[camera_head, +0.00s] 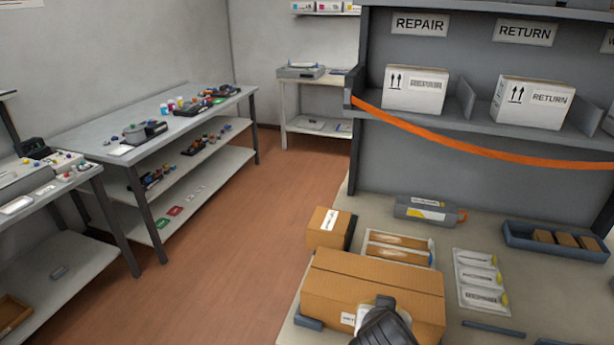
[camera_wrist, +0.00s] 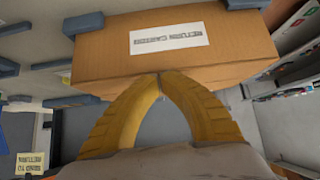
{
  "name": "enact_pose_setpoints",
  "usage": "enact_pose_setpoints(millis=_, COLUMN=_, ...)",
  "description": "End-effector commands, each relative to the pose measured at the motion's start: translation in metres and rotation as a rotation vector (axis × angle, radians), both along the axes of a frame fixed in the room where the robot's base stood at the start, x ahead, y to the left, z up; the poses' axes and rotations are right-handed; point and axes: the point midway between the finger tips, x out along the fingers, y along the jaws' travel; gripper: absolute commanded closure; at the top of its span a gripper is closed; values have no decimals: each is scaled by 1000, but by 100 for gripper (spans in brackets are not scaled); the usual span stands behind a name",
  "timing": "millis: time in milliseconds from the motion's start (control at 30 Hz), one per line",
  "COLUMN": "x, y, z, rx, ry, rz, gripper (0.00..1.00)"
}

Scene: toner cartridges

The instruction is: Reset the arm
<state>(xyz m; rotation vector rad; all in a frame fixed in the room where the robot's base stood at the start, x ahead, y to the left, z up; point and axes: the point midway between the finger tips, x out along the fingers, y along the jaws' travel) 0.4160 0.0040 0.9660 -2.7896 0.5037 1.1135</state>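My gripper (camera_wrist: 160,80) shows in the wrist view with its two curved yellow fingers bowed together, their tips meeting and nothing seen between them. The tips are in front of, or at, the lower edge of a brown return carton (camera_wrist: 105,62) with a white label; I cannot tell if they touch it. In the head view a large closed brown carton (camera_head: 340,283) lies on the bench at bottom centre. A dark part of my arm (camera_head: 385,326) covers its front right side there, and the fingers are hidden.
On the bench (camera_head: 400,208) are a small brown box (camera_head: 328,228), a grey toner cartridge (camera_head: 428,209), a tray of wrapped items (camera_head: 398,248), a white tray (camera_head: 480,280) and a blue bin (camera_head: 555,246). An orange strap (camera_head: 450,145) crosses the shelf. Open floor (camera_head: 235,235) lies left.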

Motion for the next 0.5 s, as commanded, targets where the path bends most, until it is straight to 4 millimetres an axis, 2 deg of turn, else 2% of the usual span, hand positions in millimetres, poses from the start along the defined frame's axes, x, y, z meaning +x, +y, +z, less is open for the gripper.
enact_pose_setpoints(millis=233, x=-17, y=-8, z=39, rx=28, ry=145, rz=142, gripper=100)
enact_pose_setpoints(millis=500, x=-48, y=-6, z=86, rx=61, ry=189, rz=301, gripper=100)
